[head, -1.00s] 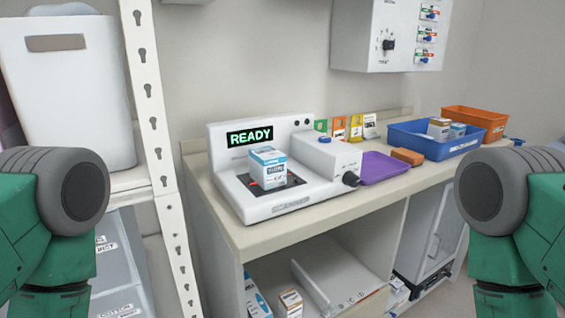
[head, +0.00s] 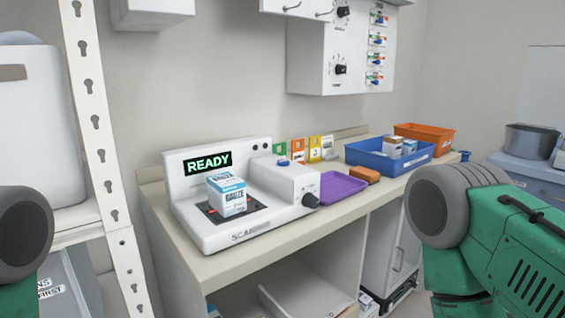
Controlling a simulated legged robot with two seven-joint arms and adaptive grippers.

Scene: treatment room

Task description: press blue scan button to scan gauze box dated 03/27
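A blue button (head: 283,162) sits on top of the raised housing (head: 290,181) at the scanner's right. Parts of my green and grey arms show at the left and right edges, but neither gripper is in view.
A purple tray (head: 340,188), a brown block (head: 365,175), a blue bin (head: 374,158) with boxes and an orange bin (head: 438,136) lie right of the scanner. Coloured cards (head: 298,150) stand behind. A white shelf post (head: 103,150) rises at left.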

